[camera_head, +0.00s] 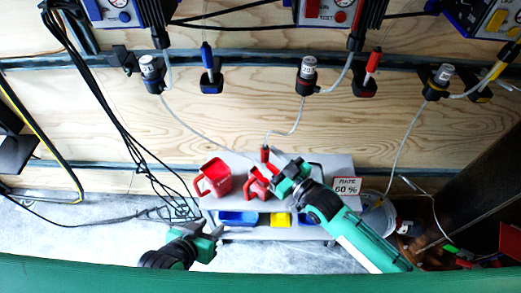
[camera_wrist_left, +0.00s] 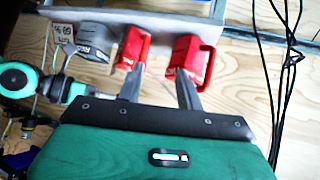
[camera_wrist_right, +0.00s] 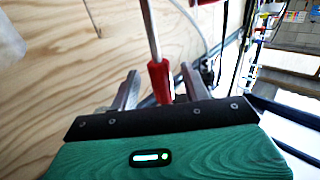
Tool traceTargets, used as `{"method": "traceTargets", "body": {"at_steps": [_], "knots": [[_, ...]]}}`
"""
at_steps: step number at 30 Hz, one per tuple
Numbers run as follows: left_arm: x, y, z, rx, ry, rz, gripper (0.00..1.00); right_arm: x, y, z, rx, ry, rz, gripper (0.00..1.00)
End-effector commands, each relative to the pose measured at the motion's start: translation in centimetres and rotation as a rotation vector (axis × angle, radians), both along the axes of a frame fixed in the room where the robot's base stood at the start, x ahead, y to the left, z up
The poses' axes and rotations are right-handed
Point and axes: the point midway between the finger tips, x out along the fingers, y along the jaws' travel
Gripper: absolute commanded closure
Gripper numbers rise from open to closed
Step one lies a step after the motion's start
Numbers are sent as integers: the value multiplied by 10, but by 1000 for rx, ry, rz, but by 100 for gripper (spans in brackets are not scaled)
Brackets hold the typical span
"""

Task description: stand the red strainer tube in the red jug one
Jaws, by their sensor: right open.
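Two red jugs stand side by side on a grey stand: a left one (camera_head: 213,179) and a right one (camera_head: 254,188), partly covered by my right gripper (camera_head: 280,172). Both jugs (camera_wrist_left: 131,48) also show in the left wrist view. The red strainer tube (camera_head: 265,154) hangs on a thin hose just behind the right jug. In the right wrist view its red body (camera_wrist_right: 159,80) is between the open fingers, with no clear grip on it. My left gripper (camera_head: 212,232) is open and empty, in front of and below the stand. Which jug is number one cannot be read.
The grey stand (camera_head: 340,163) carries a "RATE 60 %" sign (camera_head: 347,186), with blue (camera_head: 238,218) and yellow (camera_head: 280,219) bins below. Pumps (camera_head: 307,76) with hoses hang on the plywood wall. Black cables hang left of the stand. A bucket is at the right.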

Motion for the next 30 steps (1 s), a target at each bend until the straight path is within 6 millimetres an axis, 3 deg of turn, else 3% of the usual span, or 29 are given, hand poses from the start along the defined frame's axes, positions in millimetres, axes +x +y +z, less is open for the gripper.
{"method": "traceTargets", "body": {"at_steps": [6,12,18,30], "knots": [[-5,12,2,38,69,12,64,-39,-38,1,-1,2,1,53],[-9,18,2,58,108,18,64,-61,-61,1,-1,1,0,53],[-10,21,2,65,124,20,64,-71,-70,1,1,-1,1,53],[-11,21,2,66,125,21,64,-71,-71,1,1,-1,1,53]]}}
